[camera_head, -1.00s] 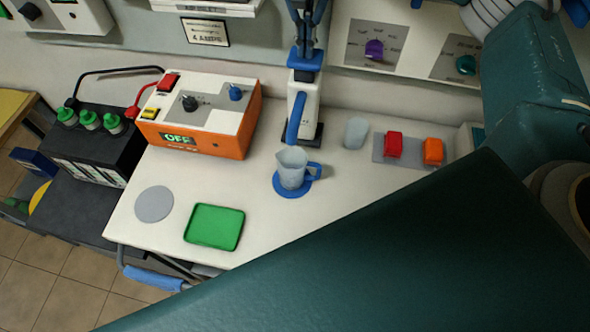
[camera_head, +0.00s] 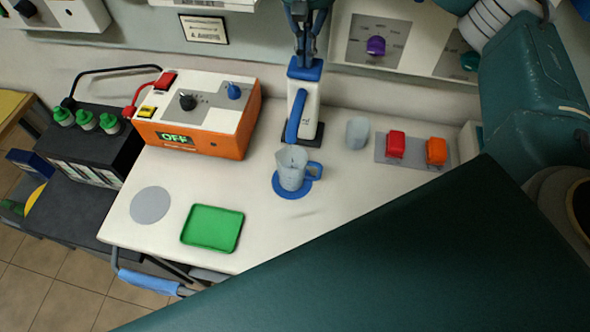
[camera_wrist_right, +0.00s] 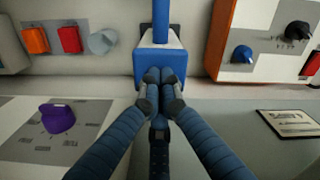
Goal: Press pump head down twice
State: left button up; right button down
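The dispenser (camera_head: 309,105) stands upright on the white bench, a white body with a blue pump head (camera_head: 305,69) on top and a blue spout pointing down toward the front. The pump head also shows in the right wrist view (camera_wrist_right: 160,57). My right gripper (camera_head: 306,50) is over the pump head, pointing down. Its fingertips (camera_wrist_right: 160,76) are together with nothing between them and appear to touch the head. A clear jug (camera_head: 291,172) with a blue handle stands on a blue disc (camera_head: 290,193) below the spout. My left gripper is not in view.
An orange power box (camera_head: 195,140) reading OFF stands left of the dispenser. A clear cup (camera_head: 357,132) and a grey plate (camera_head: 380,150) with red and orange blocks are to the right. A green tray (camera_head: 212,229) lies in front. My dark teal arm covers the lower right.

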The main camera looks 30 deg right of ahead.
jog(key=shift+r+p, duration=2.05)
jog(key=shift+r, duration=0.9)
notch_tip(320, 180, up, 6)
jog(key=p, duration=0.4)
jog(key=shift+f, duration=0.1)
